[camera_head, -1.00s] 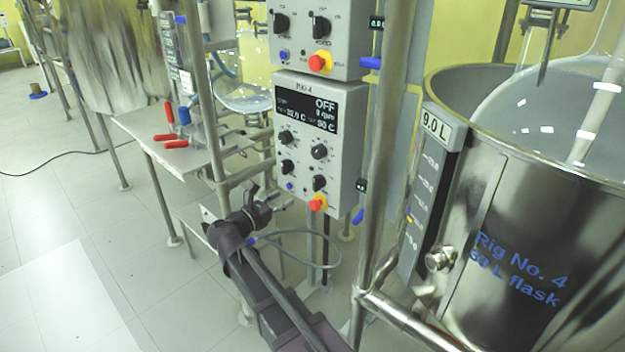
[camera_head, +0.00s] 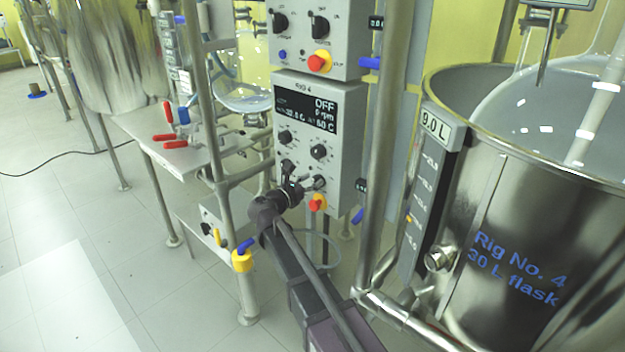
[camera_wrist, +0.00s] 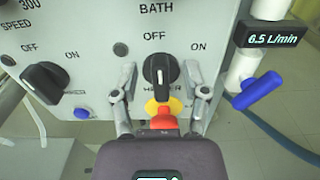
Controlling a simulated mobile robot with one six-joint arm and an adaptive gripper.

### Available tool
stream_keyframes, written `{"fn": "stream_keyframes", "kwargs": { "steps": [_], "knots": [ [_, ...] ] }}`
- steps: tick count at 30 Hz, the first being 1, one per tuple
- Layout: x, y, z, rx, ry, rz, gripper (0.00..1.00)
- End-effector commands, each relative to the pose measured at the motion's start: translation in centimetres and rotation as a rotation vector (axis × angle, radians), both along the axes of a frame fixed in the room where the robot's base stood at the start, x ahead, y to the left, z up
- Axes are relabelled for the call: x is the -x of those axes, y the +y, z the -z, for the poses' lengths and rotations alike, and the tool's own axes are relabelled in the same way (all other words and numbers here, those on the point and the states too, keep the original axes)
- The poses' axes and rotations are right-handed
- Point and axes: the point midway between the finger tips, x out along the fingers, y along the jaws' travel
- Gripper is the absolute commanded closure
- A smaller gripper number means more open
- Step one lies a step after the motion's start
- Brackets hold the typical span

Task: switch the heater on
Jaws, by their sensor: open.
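The grey Rig 4 control box (camera_head: 345,130) shows OFF and 0 rpm on its dark display (camera_head: 306,112). In the wrist view, the black heater knob (camera_wrist: 157,70) stands upright, its handle in line with the OFF label above it; ON is at its upper right. My gripper (camera_wrist: 161,84) is open, with one finger on each side of the knob and a visible gap on both sides. In the head view, my gripper (camera_head: 304,186) is at the box's lower knobs and partly hides them.
A red-and-yellow stop button (camera_wrist: 163,115) sits just below the heater knob, partly hidden by my gripper. Another black knob (camera_wrist: 45,82) is at the left. A blue-handled valve (camera_wrist: 258,91) stands at the right. A steel post (camera_head: 380,150) rises right of the box.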

Motion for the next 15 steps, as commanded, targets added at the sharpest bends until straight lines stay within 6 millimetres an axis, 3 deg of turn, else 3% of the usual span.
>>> {"fn": "stream_keyframes", "kwargs": {
  "steps": [15],
  "knots": [
    [-0.97,-0.69,0.0,0.0,0.0,-0.002,0.41]
  ]
}}
